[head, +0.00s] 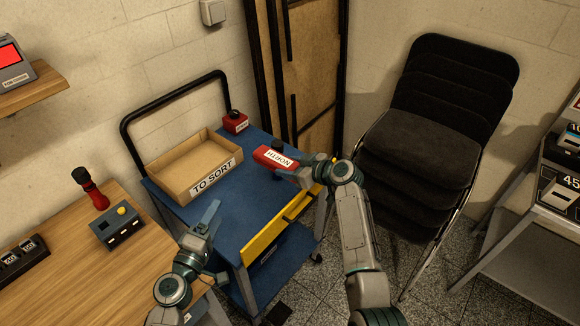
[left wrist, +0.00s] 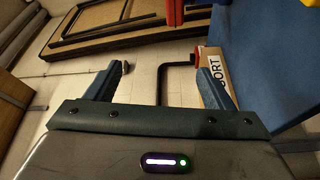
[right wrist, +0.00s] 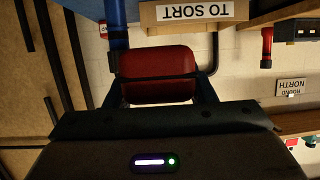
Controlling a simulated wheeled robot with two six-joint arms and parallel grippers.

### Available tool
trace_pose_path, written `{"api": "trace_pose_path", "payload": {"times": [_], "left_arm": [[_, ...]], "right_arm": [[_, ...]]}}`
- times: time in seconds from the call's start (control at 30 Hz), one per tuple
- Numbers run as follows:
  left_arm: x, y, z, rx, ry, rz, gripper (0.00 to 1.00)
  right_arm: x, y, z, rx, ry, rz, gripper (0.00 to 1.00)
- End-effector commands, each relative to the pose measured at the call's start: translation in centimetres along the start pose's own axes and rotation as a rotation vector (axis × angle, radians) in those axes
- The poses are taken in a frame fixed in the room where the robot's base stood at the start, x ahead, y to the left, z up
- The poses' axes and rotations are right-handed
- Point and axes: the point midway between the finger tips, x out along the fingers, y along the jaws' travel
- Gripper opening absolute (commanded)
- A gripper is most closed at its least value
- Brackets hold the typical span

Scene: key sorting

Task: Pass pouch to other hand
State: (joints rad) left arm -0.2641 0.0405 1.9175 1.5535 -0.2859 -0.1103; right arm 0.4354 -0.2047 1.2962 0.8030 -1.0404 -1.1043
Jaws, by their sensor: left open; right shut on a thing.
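My right gripper (head: 292,170) is shut on a red pouch (head: 268,158) with a white label reading NORTH, held above the blue cart's right side. In the right wrist view the red pouch (right wrist: 157,72) lies between the fingers. My left gripper (head: 207,218) is open and empty over the cart's near left part, lower left of the pouch and apart from it. In the left wrist view its fingers (left wrist: 160,85) are spread with nothing between them. A red piece (left wrist: 174,12) shows at that view's top edge; I cannot tell whether it is the pouch.
A TO SORT tray (head: 181,195) stands on the blue cart (head: 228,222), with a second red item (head: 235,122) behind it. A yellow drawer front (head: 272,236) sits along the cart's side. A wooden table (head: 95,270) is at left, stacked chairs (head: 430,140) at right.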

Motion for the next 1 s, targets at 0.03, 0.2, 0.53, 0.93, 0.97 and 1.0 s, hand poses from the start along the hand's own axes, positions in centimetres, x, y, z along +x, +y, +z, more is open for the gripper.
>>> {"api": "trace_pose_path", "payload": {"times": [0.03, 0.2, 0.53, 0.93, 0.97, 1.0], "left_arm": [[-1.5, 0.3, 2.0, -0.023, -0.033, 0.004, 0.75], [-6.3, -0.2, 7.5, -0.019, -0.128, -0.021, 0.75], [-13.9, -14.6, 9.9, 0.352, -0.194, -0.419, 0.75], [-30.2, -29.1, 11.1, 0.99, -0.451, -0.797, 0.75], [-31.5, -30.0, 11.2, 1.036, -0.482, -0.812, 0.75], [-33.1, -31.2, 11.4, 1.089, -0.527, -0.83, 0.75]], "right_arm": [[0.0, 0.0, -0.1, 0.0, 0.001, 0.0, 0.21], [0.0, 0.0, -0.1, 0.0, 0.001, 0.0, 0.21], [0.0, 0.0, -0.1, 0.0, 0.001, 0.0, 0.21], [0.0, 0.0, -0.1, 0.0, 0.001, 0.0, 0.21], [0.0, 0.0, -0.1, 0.0, 0.001, 0.0, 0.21], [0.0, 0.0, -0.1, 0.0, 0.001, 0.0, 0.21]]}}
